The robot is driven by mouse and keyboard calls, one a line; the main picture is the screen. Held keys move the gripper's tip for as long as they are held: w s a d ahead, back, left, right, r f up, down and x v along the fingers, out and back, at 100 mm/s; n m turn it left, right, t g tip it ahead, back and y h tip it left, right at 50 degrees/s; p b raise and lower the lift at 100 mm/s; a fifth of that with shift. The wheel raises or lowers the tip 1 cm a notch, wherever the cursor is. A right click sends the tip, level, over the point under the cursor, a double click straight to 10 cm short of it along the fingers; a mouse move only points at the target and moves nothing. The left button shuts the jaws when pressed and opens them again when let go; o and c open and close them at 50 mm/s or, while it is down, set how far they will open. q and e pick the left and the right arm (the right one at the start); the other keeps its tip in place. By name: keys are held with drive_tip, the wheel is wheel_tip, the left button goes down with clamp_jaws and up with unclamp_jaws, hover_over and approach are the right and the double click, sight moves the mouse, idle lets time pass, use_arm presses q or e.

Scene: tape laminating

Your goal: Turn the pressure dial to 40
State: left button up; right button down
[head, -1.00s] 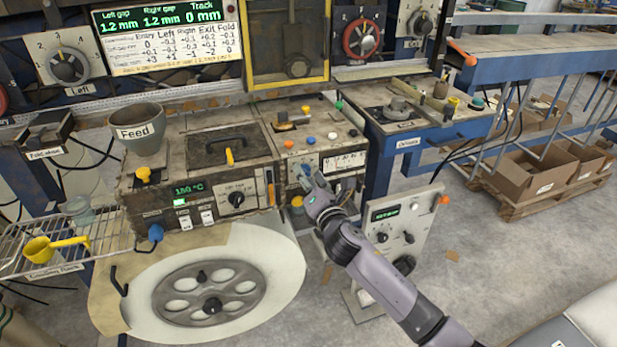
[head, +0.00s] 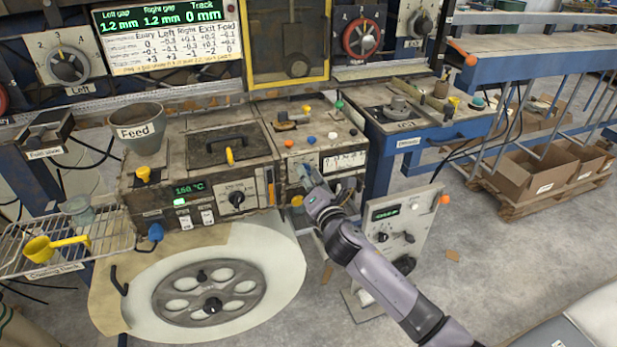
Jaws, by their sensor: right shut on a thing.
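My right gripper (head: 306,178) reaches up to the front face of the worn machine box at centre. It is shut on the pressure dial, which its fingers and wrist almost wholly hide, so its pointer cannot be read. A white scale strip (head: 345,160) with small numbers sits just right of the gripper; its marks are too small to read surely. My left gripper is not in view.
A heater box with a 150 °C display (head: 188,189) and a black knob (head: 237,198) stands left of the gripper. A white control panel (head: 400,235) stands close to the right of my arm.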

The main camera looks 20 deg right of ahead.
drive_tip(key=shift+m, duration=0.3)
drive_tip(key=shift+f+m+p, duration=0.1)
drive_tip(key=shift+m+p, duration=1.7)
drive_tip(key=shift+m, duration=11.3)
drive_tip(key=c, duration=1.3)
unclamp_jaws()
